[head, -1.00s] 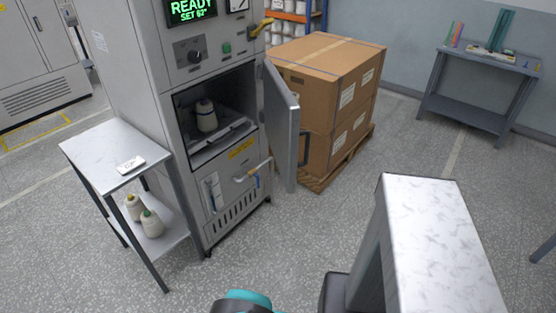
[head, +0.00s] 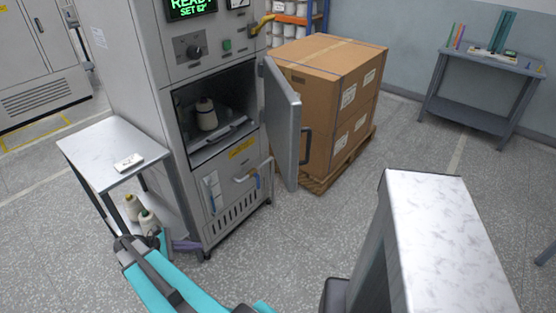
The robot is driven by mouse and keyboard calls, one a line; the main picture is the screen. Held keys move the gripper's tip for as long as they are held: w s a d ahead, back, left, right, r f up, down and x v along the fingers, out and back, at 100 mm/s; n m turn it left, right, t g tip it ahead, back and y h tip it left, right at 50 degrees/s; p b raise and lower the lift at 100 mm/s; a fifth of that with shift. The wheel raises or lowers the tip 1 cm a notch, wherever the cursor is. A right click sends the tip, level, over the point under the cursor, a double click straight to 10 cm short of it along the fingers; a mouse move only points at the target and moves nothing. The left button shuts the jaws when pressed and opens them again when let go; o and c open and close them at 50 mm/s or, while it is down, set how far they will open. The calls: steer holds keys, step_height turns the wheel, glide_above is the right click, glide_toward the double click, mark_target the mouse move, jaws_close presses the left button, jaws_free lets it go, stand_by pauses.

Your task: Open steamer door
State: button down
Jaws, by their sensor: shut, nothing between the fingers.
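The steamer (head: 115,60) is a tall grey cabinet in the left half of the head view. Its door (head: 281,125) stands swung out to the right, with a dark handle (head: 305,146) on its far side. The chamber is exposed, and a cream cone of yarn (head: 206,115) stands on the tray (head: 222,140) inside. My gripper (head: 188,246) shows small and partly hidden at the end of my teal arm, low by the steamer's front foot. It looks shut and empty, well apart from the door.
A side table (head: 108,145) with a white device (head: 129,162) on top and yarn cones below stands left of the steamer. Large cartons (head: 325,70) on a pallet stand close behind the door. A grey bench (head: 470,110) is at the back right.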

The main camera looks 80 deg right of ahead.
mark_target(288, 153)
steer(key=s+d+r+g+b, duration=0.1)
steer(key=s+d+r, duration=0.3)
steer(key=d+r, duration=0.4)
steer(key=s+d+r+g, duration=0.4)
steer(key=s+d+r, duration=0.1)
steer(key=d+r, duration=0.3)
steer(key=s+d+r+g+b, duration=0.1)
steer(key=s+d+r+g, duration=0.1)
steer(key=s+d+r, duration=0.3)
steer(key=d+r, duration=0.3)
steer(key=shift+d+r+m+g+b, duration=0.2)
steer(key=shift+m+g+b, duration=0.1)
steer(key=shift+g, duration=0.1)
steer(key=shift+s, duration=0.15)
steer(key=p+x, duration=0.3)
steer(key=x, duration=1)
steer(key=shift+s+d, duration=0.2)
steer(key=shift+s, duration=0.1)
